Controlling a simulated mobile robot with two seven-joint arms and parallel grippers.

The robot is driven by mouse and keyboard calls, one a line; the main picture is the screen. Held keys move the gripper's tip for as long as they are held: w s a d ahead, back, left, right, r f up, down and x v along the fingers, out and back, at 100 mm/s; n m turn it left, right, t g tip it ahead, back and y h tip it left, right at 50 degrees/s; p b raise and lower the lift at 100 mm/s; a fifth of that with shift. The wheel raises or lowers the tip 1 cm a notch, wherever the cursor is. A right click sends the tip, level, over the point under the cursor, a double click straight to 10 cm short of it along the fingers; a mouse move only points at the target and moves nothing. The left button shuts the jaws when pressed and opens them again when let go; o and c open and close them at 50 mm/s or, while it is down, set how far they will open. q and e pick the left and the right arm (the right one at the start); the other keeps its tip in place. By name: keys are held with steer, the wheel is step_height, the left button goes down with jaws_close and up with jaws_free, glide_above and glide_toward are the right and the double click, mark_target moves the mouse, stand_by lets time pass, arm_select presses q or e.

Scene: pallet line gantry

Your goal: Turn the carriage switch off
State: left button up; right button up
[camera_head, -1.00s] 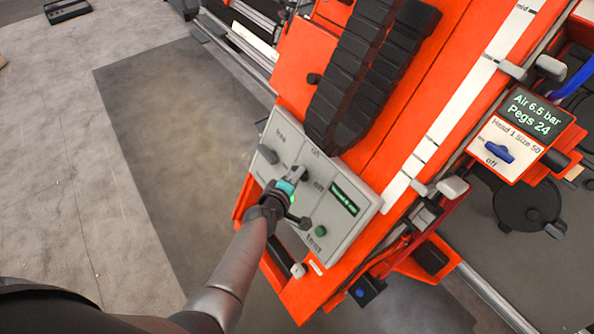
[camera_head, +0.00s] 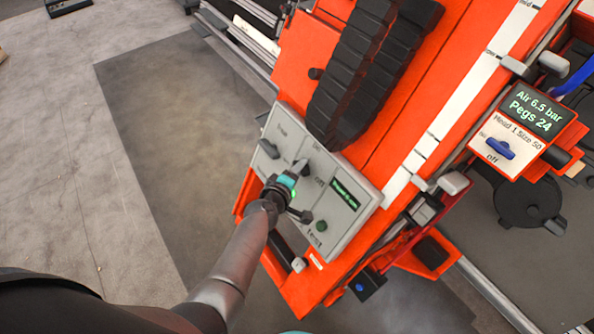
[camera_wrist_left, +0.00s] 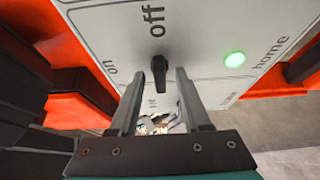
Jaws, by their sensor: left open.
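The carriage switch (camera_wrist_left: 159,72) is a small black lever on a pale grey panel (camera_wrist_left: 210,20). In the left wrist view it stands between the two fingers of my left gripper (camera_wrist_left: 160,76), which are apart with visible gaps on both sides. "Off" is printed above it and "on" to its left. I cannot tell which setting it is at. In the head view my left gripper (camera_head: 299,170) is over the panel (camera_head: 345,217) and partly hides the switch.
A green lamp (camera_wrist_left: 235,60) sits beside the switch. A black cable chain (camera_head: 365,75) runs along the orange beam above. A blue-handled switch (camera_head: 501,149) is further right.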

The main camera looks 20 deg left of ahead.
arm_select(q)
steer(key=shift+s, duration=0.15)
steer(key=shift+s+r, duration=0.15)
steer(key=shift+s, duration=0.1)
steer(key=p+v, duration=0.5)
steer(key=v, duration=0.9)
steer(key=shift+s, duration=0.2)
steer(key=shift+r, duration=0.1)
steer(key=s+d+f+m+g+b, duration=0.1)
steer(key=s+f+m+g, duration=0.25)
steer(key=s+f, duration=0.5)
steer(key=s+d+f+m+g+b, duration=0.1)
steer(key=s+f+m+g, duration=0.3)
steer(key=f, duration=0.8)
steer(key=s+a+f+m+g, duration=0.1)
steer(key=s+f+m, duration=0.2)
steer(key=s, duration=0.3)
steer(key=s+a+f+m+g+y, duration=0.1)
steer(key=s+a+f+m+g, duration=0.1)
steer(key=s, duration=0.5)
steer(key=s+a+f+m+g, duration=0.1)
steer(key=s+a+f+m, duration=0.1)
steer(key=s+f+m, duration=0.2)
steer(key=s, duration=0.3)
steer(key=shift+a+f+y, duration=0.15)
steer(key=shift+f+y, duration=0.1)
steer(key=shift+y, duration=0.05)
